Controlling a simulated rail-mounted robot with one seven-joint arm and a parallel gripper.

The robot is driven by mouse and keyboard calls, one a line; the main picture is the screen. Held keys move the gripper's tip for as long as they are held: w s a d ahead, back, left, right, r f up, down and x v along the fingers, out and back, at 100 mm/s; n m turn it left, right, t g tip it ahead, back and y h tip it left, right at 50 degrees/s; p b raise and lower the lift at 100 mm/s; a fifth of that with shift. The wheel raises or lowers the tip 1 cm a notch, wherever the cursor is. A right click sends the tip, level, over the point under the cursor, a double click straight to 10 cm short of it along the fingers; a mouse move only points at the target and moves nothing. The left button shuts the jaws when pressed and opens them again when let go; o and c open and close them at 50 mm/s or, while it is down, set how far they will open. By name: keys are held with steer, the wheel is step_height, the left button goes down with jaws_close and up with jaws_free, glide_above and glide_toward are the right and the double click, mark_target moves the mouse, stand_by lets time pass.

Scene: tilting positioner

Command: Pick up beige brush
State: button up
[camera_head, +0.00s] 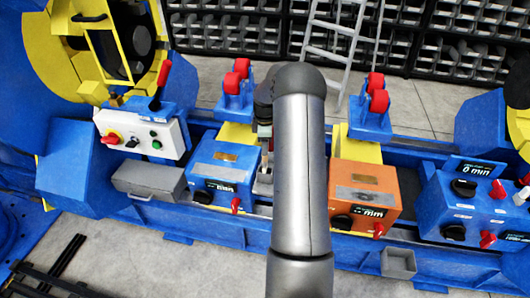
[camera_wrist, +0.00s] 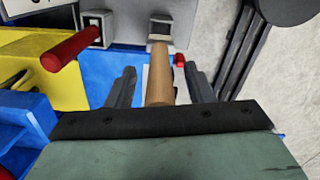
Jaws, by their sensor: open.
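The beige brush (camera_wrist: 158,88) shows in the wrist view as a tan cylindrical handle pointing away from me, with a paler, greyish block at its far end. My gripper (camera_wrist: 160,70) is open, with one dark finger on each side of the handle. Gaps show between the handle and both fingers. The near end of the handle is hidden behind my gripper's dark front plate.
In the wrist view a red cylinder (camera_wrist: 66,50) and a yellow part (camera_wrist: 52,84) stand at left. The head view shows a blue box (camera_head: 215,172), an orange box (camera_head: 362,193), a white control panel (camera_head: 150,135) and red rollers (camera_head: 378,92). Grey floor lies in front.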

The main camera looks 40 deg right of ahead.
steer(key=shift+f, duration=0.3)
jaws_close()
steer(key=shift+r, duration=0.15)
